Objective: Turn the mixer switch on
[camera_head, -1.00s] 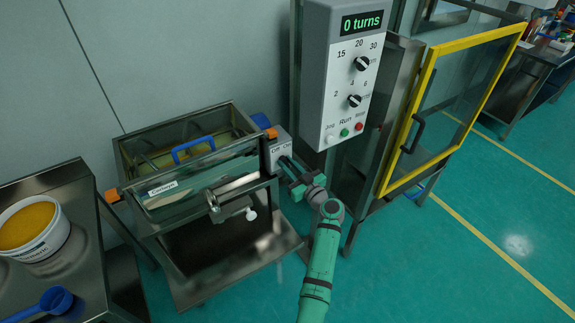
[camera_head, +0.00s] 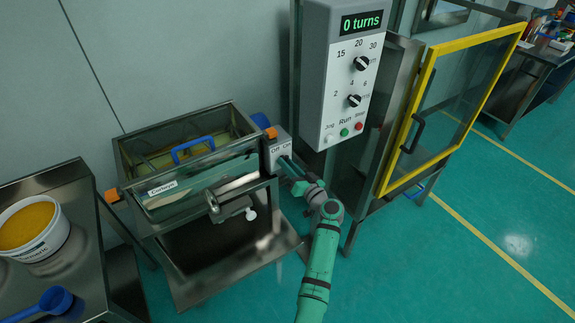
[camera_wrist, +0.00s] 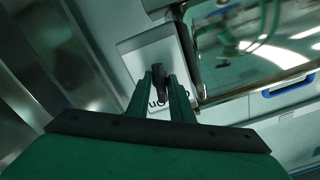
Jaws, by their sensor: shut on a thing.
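The mixer switch is a dark knob (camera_wrist: 159,84) on a pale grey box (camera_head: 276,150) at the right side of the metal mixer. The box carries the labels Off and On. My gripper (camera_wrist: 162,88) has its two fingers on either side of the knob and is shut on it in the wrist view. In the head view my gripper (camera_head: 286,164) reaches the front of the box and hides the knob. I cannot tell which label the knob points to.
The mixer tank (camera_head: 185,150) has a blue handle and a clear front. A control panel (camera_head: 345,75) reading 0 turns hangs to the right. A yellow-framed door (camera_head: 428,100) stands open. A bucket of yellow contents (camera_head: 40,250) stands on the left table.

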